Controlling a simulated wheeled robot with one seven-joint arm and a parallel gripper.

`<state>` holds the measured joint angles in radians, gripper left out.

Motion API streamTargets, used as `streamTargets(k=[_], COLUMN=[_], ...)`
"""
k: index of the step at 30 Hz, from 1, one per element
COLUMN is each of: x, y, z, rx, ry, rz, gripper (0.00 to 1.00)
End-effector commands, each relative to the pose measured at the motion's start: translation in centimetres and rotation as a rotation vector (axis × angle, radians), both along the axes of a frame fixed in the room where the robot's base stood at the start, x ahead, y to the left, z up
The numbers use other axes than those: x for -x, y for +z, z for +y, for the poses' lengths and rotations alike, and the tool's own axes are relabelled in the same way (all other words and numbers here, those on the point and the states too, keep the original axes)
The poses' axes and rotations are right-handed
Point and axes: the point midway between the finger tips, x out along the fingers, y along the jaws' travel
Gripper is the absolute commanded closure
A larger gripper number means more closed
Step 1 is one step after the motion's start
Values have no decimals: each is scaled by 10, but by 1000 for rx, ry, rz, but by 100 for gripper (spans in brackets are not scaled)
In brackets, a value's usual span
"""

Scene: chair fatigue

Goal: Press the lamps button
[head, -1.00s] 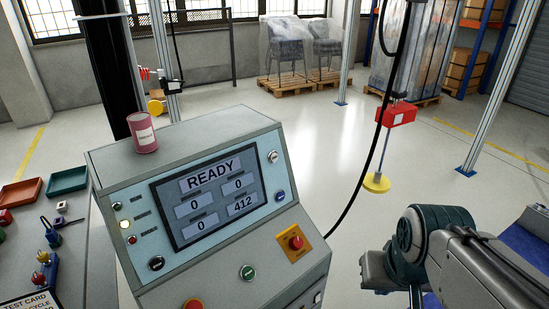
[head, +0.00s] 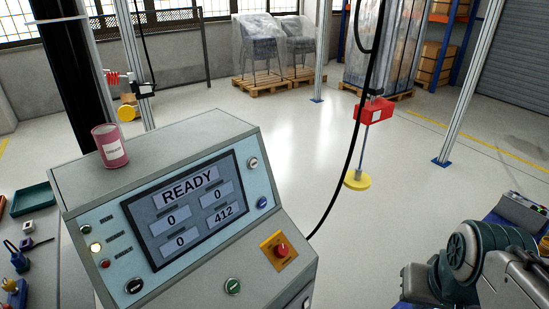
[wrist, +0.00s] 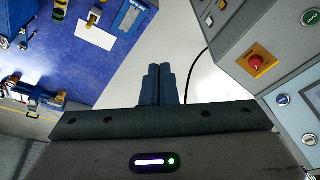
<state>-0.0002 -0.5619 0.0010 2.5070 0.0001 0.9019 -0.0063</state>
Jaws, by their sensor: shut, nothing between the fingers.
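The grey console (head: 190,130) stands at the left in the head view, its screen (head: 185,208) reading READY. Its face carries a blue button (head: 262,202), a pale round control (head: 253,163), a black one (head: 135,286), a green button (head: 233,286) and a red mushroom button (head: 282,250) on a yellow plate. I cannot read which is the lamps button. In the wrist view the blue button (wrist: 283,99), green button (wrist: 309,17) and red button (wrist: 257,63) show at the right. My gripper (wrist: 158,72) is shut and empty, apart from the console. The head view does not show its fingertips.
A pink can (head: 110,147) stands on the console top. A black cable (head: 340,185) hangs beside the console, near a red block (head: 374,111) with a yellow disc (head: 357,180). A blue surface with equipment (wrist: 75,55) lies left of my gripper. Open floor lies behind.

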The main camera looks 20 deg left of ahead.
Motion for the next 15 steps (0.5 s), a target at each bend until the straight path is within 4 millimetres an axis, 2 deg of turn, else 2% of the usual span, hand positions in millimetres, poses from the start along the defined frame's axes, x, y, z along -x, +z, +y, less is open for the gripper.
streamTargets(k=[5,8,11,15], x=[-1,-12,-39,-97], y=[0,-3,-7,-13], z=[0,2,8,28], rx=[0,3,1,-32], ry=[-1,-10,-31,-63], rz=[-3,-32,-104,-275], gripper=[100,100,100,100])
